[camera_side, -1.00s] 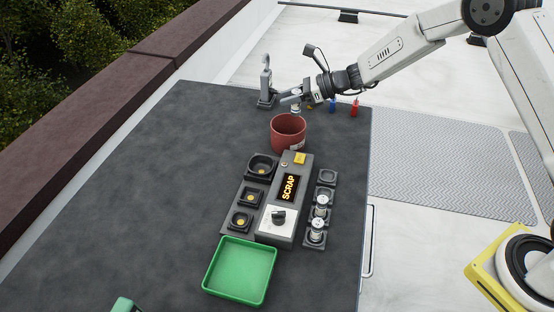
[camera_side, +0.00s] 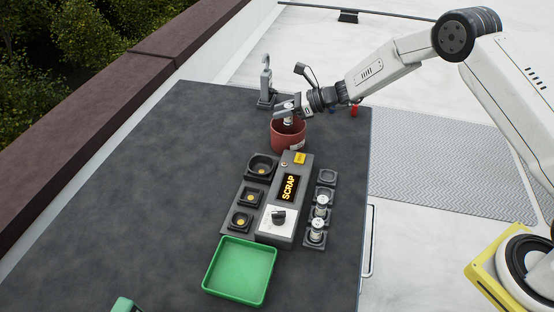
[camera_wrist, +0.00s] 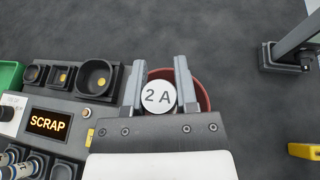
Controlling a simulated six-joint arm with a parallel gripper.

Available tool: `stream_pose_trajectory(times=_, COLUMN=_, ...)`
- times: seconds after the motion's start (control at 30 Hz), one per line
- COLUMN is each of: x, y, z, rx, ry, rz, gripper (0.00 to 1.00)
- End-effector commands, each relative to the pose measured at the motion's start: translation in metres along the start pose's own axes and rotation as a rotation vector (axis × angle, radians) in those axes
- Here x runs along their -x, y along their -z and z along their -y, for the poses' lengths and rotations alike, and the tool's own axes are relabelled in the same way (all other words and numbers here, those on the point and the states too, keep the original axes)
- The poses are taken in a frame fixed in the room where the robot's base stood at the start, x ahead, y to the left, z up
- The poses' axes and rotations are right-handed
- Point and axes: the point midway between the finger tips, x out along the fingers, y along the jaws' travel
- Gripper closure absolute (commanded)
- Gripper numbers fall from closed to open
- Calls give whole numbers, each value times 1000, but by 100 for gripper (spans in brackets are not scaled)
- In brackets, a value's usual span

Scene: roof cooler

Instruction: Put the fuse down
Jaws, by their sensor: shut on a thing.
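My gripper (camera_side: 288,116) is shut on a fuse (camera_side: 289,124). The fuse shows in the wrist view as a round white end (camera_wrist: 159,96) marked "2 A", between the two fingers (camera_wrist: 160,85). The fuse is at the mouth of the red bin (camera_side: 288,138), with its lower part inside or in front of the far rim; I cannot tell how deep. In the wrist view the bin's rim (camera_wrist: 203,92) curves behind the fingers. The tester's display (camera_side: 289,187) reads "SCRAP".
The tester has black sockets (camera_side: 261,167) on its left. On its right is a rack (camera_side: 327,177) holding fuses. A green tray (camera_side: 241,270) lies in front. A grey stand (camera_side: 266,85) is behind the bin. The mat's left side is clear.

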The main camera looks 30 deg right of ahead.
Motion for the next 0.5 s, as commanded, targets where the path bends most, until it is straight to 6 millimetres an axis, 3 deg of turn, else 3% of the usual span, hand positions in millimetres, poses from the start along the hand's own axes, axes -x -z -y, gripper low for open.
stream_pose_trajectory(times=0.5, x=-3, y=8, z=0, rx=1, ry=0, rz=0, gripper=100)
